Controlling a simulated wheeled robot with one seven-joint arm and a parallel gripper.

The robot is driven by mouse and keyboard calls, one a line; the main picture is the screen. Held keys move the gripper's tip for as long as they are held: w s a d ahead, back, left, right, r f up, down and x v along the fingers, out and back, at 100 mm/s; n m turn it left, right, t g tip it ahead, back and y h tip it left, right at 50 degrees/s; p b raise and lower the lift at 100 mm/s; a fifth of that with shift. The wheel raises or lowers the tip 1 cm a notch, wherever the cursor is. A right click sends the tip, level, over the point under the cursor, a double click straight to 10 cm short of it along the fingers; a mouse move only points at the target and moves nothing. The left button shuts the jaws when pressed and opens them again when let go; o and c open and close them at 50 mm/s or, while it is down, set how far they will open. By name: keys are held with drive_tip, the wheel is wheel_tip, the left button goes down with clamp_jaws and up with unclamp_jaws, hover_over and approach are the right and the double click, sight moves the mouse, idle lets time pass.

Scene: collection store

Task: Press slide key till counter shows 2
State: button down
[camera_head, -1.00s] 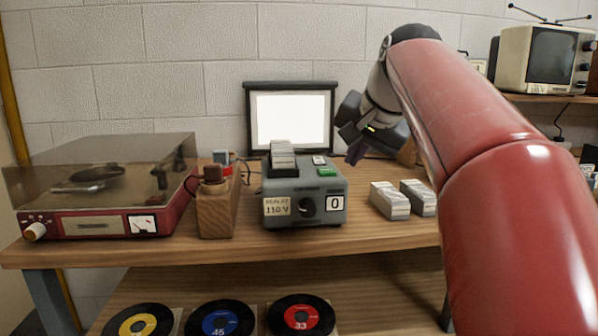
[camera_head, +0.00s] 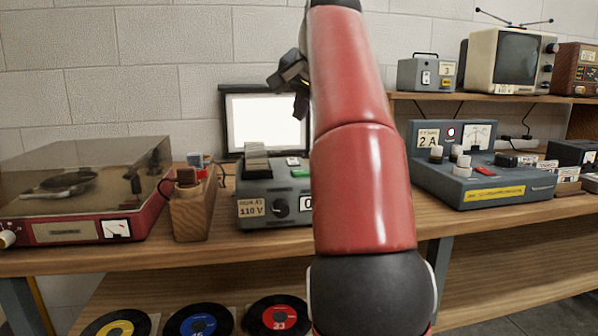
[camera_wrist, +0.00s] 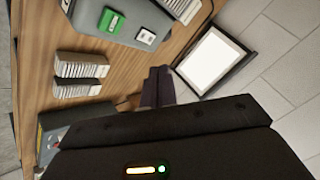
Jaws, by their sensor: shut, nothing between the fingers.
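The grey-blue slide projector (camera_head: 270,190) stands on the bench with a slide stack (camera_head: 257,160) upright on top. A green key (camera_head: 301,174) and a white switch (camera_head: 293,161) sit on its top; the wrist view shows the green key (camera_wrist: 111,22) and the white switch (camera_wrist: 146,36) too. The counter (camera_head: 305,203) on its front is partly hidden by my arm; what shows looks like a 0. My gripper (camera_head: 301,105) is shut and empty, in the air above the projector, in front of the screen's right upper part. Its fingers (camera_wrist: 158,85) are apart from the key.
The lit screen (camera_head: 265,121) stands behind. A wooden box (camera_head: 194,211) and a record player (camera_head: 85,195) are to the left. Slide stacks (camera_wrist: 80,74) lie beside the projector. A blue-grey instrument (camera_head: 480,185) stands right, past my arm.

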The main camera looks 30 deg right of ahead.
drive_tip(key=b, duration=0.3)
hover_over(301, 173)
wheel_tip(301, 173, down, 7)
drive_tip(key=shift+w, duration=0.15)
drive_tip(key=shift+f+b, duration=0.55)
drive_tip(key=shift+f, duration=0.35)
drive_tip(key=shift+f, duration=0.15)
idle(1.1)
drive_tip(key=shift+f, duration=0.25)
drive_tip(key=shift+f+b, duration=0.45)
drive_tip(key=shift+b, duration=0.05)
idle(0.8)
drive_tip(key=shift+r, duration=0.1)
drive_tip(key=shift+r+p, duration=0.75)
drive_tip(key=shift+p, duration=0.2)
